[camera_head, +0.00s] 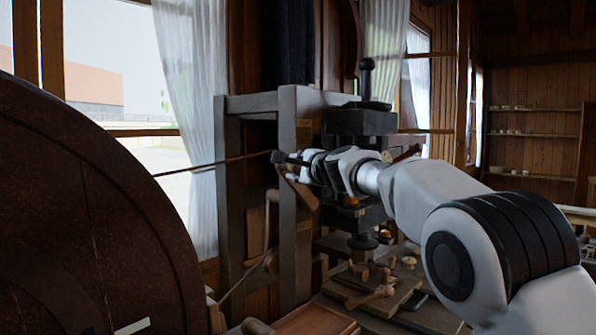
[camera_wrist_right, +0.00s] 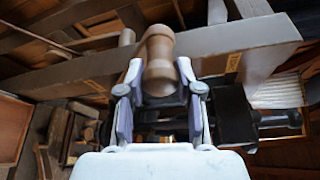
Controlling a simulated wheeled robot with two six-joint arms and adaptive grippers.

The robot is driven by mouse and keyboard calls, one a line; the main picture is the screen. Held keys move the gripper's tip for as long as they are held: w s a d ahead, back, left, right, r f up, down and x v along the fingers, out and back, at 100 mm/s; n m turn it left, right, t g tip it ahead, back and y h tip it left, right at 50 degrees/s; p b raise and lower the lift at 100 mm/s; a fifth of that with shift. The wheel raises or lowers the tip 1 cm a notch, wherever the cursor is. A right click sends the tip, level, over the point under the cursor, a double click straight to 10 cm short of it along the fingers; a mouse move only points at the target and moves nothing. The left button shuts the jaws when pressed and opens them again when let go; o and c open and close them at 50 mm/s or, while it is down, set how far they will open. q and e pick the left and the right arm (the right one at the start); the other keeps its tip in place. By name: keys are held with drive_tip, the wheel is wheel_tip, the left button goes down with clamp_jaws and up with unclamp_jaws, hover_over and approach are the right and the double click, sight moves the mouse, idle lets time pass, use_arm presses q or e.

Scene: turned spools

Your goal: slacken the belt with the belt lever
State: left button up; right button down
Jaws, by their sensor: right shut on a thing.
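The belt lever's turned wooden handle (camera_wrist_right: 159,62) stands between the fingers of my right gripper (camera_wrist_right: 160,92) in the right wrist view. The fingers are shut on it. In the head view my right gripper (camera_head: 292,165) is at the grey wooden frame of the lathe. A brown wooden piece (camera_head: 303,192) shows just below it; I cannot tell whether it is part of the lever. The belt (camera_head: 215,164) is a thin brown cord running from the big dark wheel (camera_head: 85,215) to the lathe. Its lower run (camera_head: 240,281) slopes up beside the frame. My left gripper is not in view.
The grey lathe frame (camera_head: 289,230) stands close around my right gripper. A dark headstock block (camera_head: 362,121) with an upright knob is behind it. Small wooden parts and tools lie on a board (camera_head: 400,293) below. Windows with curtains are at the back.

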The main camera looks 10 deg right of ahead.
drive_tip(key=shift+f, duration=0.25)
drive_tip(key=c, duration=0.7)
unclamp_jaws()
drive_tip(key=shift+w+a, duration=0.1)
drive_tip(key=shift+c, duration=0.2)
drive_tip(key=shift+r, duration=0.1)
drive_tip(key=shift+s+r, duration=0.1)
drive_tip(key=shift+s, duration=0.35)
drive_tip(key=f+v, duration=0.1)
drive_tip(key=v, duration=1)
drive_tip(key=shift+d+r, duration=0.2)
drive_tip(key=shift+r, duration=0.2)
drive_tip(key=shift+w, duration=0.1)
